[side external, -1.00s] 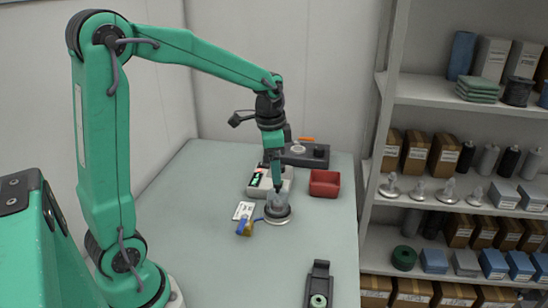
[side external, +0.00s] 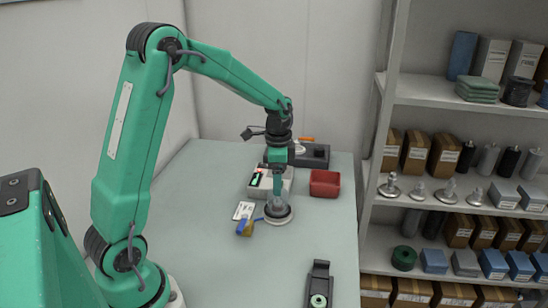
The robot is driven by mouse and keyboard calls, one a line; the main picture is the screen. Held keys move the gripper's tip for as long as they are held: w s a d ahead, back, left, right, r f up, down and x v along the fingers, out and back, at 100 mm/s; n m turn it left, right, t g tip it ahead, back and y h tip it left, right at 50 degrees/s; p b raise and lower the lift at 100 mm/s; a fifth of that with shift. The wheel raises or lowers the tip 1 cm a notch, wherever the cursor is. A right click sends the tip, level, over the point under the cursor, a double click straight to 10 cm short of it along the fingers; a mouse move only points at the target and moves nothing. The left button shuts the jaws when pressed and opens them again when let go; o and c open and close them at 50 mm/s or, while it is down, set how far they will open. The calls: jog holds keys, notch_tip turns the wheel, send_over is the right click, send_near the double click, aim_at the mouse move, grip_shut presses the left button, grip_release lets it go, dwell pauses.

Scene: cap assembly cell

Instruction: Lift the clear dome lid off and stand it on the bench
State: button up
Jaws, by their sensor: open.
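The clear dome lid (side external: 279,211) sits over a round pale base (side external: 279,222) on the bench. It is small in the side view, and its upper part is hidden by my gripper. My gripper (side external: 278,202) points straight down at the top of the dome, with its fingertips at or around the dome's upper part. It is open. I cannot tell whether the fingers touch the dome. The grey-green bench (side external: 200,220) has bare surface on both sides of the dome.
A red bin (side external: 325,183) and a white box with a green display (side external: 257,180) stand behind the dome. A dark tray (side external: 313,157) is farther back. A white card (side external: 243,210) and a blue-handled item (side external: 242,226) lie left. A black fixture (side external: 319,284) is at the front right.

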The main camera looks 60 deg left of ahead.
jog(key=shift+f, duration=0.25)
jog(key=shift+f, duration=2.5)
jog(key=c, duration=1.1)
jog(key=shift+r, duration=0.1)
jog(key=shift+r, duration=0.9)
notch_tip(320, 180, up, 2)
jog(key=shift+r, duration=0.25)
jog(key=s+d+r, duration=0.1)
jog(key=d+r, duration=0.1)
jog(key=d, duration=0.1)
jog(key=s+d+r, duration=0.1)
jog(key=d+r, duration=0.1)
jog(key=d, duration=0.2)
jog(key=s+d+r, duration=0.1)
jog(key=d+r, duration=0.1)
jog(key=d, duration=0.2)
jog(key=shift+s+d+r, duration=0.1)
jog(key=shift+r, duration=0.15)
